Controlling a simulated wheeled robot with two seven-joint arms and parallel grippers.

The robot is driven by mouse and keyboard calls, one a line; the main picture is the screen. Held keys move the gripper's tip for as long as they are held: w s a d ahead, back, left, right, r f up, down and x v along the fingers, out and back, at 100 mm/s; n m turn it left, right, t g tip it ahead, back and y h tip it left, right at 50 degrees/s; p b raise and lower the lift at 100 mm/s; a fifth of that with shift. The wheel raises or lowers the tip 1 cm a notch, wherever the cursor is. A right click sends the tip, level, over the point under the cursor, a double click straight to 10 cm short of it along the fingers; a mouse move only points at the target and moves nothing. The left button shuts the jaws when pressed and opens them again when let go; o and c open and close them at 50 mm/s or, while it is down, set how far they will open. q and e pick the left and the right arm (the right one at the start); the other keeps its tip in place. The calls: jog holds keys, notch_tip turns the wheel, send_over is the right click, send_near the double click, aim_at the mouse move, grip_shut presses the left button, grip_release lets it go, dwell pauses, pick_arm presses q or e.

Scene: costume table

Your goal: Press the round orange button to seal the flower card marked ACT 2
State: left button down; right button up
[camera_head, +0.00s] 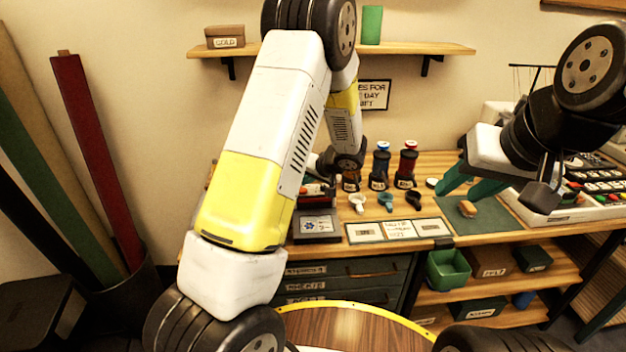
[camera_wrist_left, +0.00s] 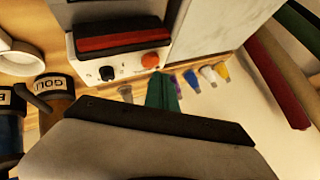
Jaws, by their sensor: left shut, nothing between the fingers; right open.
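The round orange button (camera_wrist_left: 155,61) sits on the white front panel of the sealing device (camera_wrist_left: 130,68) in the left wrist view, with a black knob (camera_wrist_left: 107,73) to its left. My left gripper (camera_wrist_left: 162,90) is shut and empty, its teal fingertips just below the button in that picture; I cannot tell whether they touch. In the head view my left arm hides much of the device. A card with a blue flower (camera_head: 309,226) lies on the dark tray at the device's front; its marking is too small to read. My right gripper (camera_head: 466,187) is open above the green mat.
Framed cards (camera_head: 398,230) lie along the table's front edge. A brown block (camera_head: 467,209) rests on the green mat (camera_head: 490,218). Small tubes (camera_wrist_left: 208,75) lie beside the device.

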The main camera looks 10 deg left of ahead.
aim_at(305, 191)
pick_arm(q)
jog(key=shift+f, duration=0.2)
dwell(0.5)
jog(key=shift+f, duration=0.25)
jog(key=shift+f, duration=0.4)
dwell(0.6)
jog(key=shift+r, duration=0.85)
jog(key=shift+r, duration=0.1)
jog(key=shift+r, duration=2.4)
